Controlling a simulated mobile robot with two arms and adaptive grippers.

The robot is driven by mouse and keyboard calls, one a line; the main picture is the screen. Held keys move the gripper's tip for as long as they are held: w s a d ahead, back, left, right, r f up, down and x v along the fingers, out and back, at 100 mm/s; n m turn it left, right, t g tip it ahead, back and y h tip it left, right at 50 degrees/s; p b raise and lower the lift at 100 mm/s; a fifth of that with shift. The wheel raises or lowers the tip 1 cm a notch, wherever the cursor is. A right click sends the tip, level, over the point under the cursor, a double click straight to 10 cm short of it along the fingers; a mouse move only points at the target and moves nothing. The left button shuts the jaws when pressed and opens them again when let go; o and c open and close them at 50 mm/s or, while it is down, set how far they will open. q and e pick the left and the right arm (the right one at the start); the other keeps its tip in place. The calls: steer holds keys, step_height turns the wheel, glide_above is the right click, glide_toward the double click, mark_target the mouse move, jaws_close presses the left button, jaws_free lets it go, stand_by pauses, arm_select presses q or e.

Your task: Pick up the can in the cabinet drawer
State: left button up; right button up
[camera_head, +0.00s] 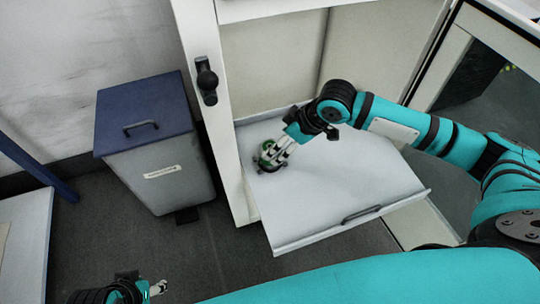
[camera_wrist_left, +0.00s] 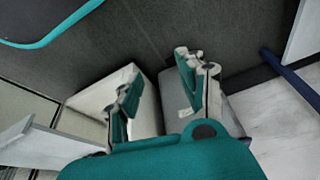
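The can (camera_head: 267,147), green where it shows, is on the left part of the pulled-out white cabinet drawer (camera_head: 350,170). My right arm comes in from the right, and my right gripper (camera_head: 270,157) is at the can, its pale fingers overlapping it. They hide much of the can, and I cannot tell whether they are closed on it. My left gripper (camera_head: 158,288) shows only partly at the bottom left of the head view, far from the drawer. In the left wrist view its fingers (camera_wrist_left: 158,78) are spread with nothing held between them.
A grey bin (camera_head: 165,185) with a blue lid (camera_head: 145,113) stands left of the cabinet. The cabinet's side panel (camera_head: 222,120) with a black handle (camera_head: 207,82) rises between bin and drawer. A white table (camera_head: 22,240) is at the far left. Dark floor lies clear in front.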

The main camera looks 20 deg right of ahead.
mark_target(266, 144)
steer(key=shift+w+a+f+b, duration=0.15)
steer(key=shift+a+f+b, duration=0.25)
steer(key=shift+f, duration=0.25)
steer(key=b+x, duration=0.1)
steer(key=x, duration=0.2)
steer(key=shift+w+a, duration=0.15)
steer(key=shift+a, duration=0.1)
arm_select(q)
steer(key=w+d+r+t+h, duration=0.1)
steer(key=w+t, duration=0.3)
steer(key=w, duration=0.4)
steer(key=shift+d+r, duration=0.5)
steer(key=shift+d, duration=0.25)
arm_select(e)
steer(key=c, duration=1.4)
arm_select(q)
steer(key=shift+s, duration=0.1)
